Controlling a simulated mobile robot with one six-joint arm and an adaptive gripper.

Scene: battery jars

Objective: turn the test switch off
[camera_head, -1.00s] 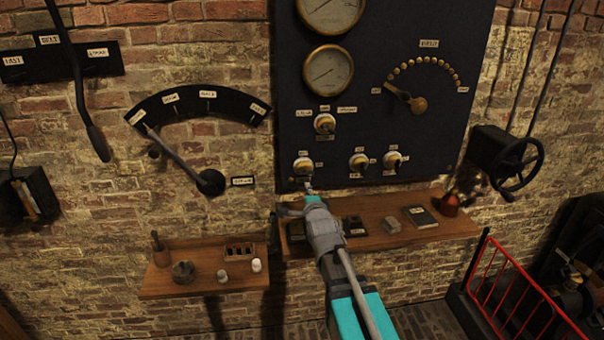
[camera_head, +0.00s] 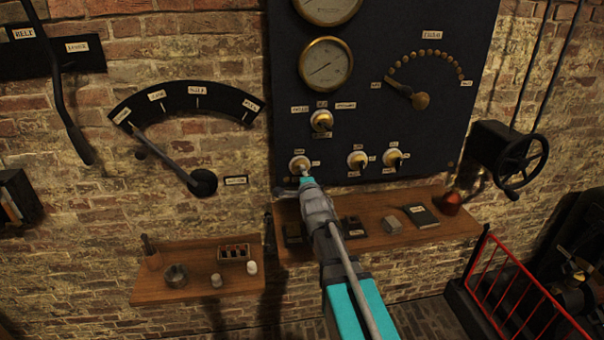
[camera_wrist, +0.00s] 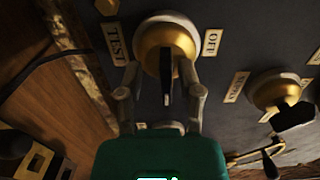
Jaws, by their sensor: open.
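The test switch (camera_head: 299,163) is the lower-left brass switch on the dark panel in the head view. In the wrist view the test switch (camera_wrist: 160,42) is a brass dome on a pale base, with a black lever (camera_wrist: 166,82) pointing at the camera and down the picture. A TEST label (camera_wrist: 116,43) is on its left and an OFF label (camera_wrist: 211,42) on its right. My gripper (camera_wrist: 163,92) is open, with one finger on each side of the lever and gaps showing. In the head view my gripper (camera_head: 305,181) is just below the switch and hides its lower edge.
Two similar switches (camera_head: 357,160) (camera_head: 393,159) stand to the right, and another switch (camera_head: 322,121) is above. A wooden shelf (camera_head: 455,226) with small boxes and a red-brown vessel (camera_head: 452,203) juts out below the panel. A red railing (camera_head: 520,290) stands at the lower right.

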